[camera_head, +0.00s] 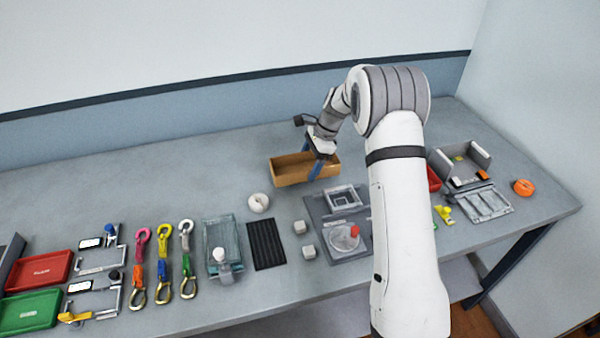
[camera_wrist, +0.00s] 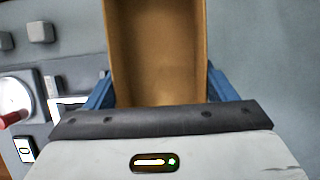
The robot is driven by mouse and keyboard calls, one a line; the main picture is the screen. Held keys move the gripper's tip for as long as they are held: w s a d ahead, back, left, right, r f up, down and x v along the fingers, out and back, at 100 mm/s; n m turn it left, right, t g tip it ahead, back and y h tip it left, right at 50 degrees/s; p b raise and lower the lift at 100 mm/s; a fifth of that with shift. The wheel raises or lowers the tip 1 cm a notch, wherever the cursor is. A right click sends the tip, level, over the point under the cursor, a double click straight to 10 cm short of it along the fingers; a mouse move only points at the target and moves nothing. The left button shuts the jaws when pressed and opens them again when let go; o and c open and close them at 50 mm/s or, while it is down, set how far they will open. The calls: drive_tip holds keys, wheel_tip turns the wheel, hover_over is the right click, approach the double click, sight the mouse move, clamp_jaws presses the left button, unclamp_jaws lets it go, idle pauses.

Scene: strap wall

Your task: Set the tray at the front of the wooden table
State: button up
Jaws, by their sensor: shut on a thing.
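The tray (camera_head: 287,177) is a brown, open, wood-coloured box toward the back middle of the table in the head view. It also fills the upper middle of the wrist view (camera_wrist: 155,50) and looks empty inside. My gripper (camera_head: 317,166) is shut on the tray, with its blue fingers at the tray's two long sides in the wrist view (camera_wrist: 160,92). I cannot tell whether the tray touches the tabletop or is just above it. The table (camera_head: 150,170) has a grey top, not a wooden-looking one.
A white roll (camera_head: 258,203), a black ribbed mat (camera_head: 266,244) and a grey plate with fixtures (camera_head: 325,215) lie in front of the tray. Coloured straps with hooks (camera_head: 162,265) and red and green trays (camera_head: 38,272) are at left. The back left of the table is clear.

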drive_tip(key=shift+s+a+f+p, duration=0.1)
drive_tip(key=shift+f+p, duration=0.2)
drive_tip(key=shift+f, duration=1.75)
drive_tip(key=o, duration=0.7)
drive_tip(key=shift+f, duration=0.1)
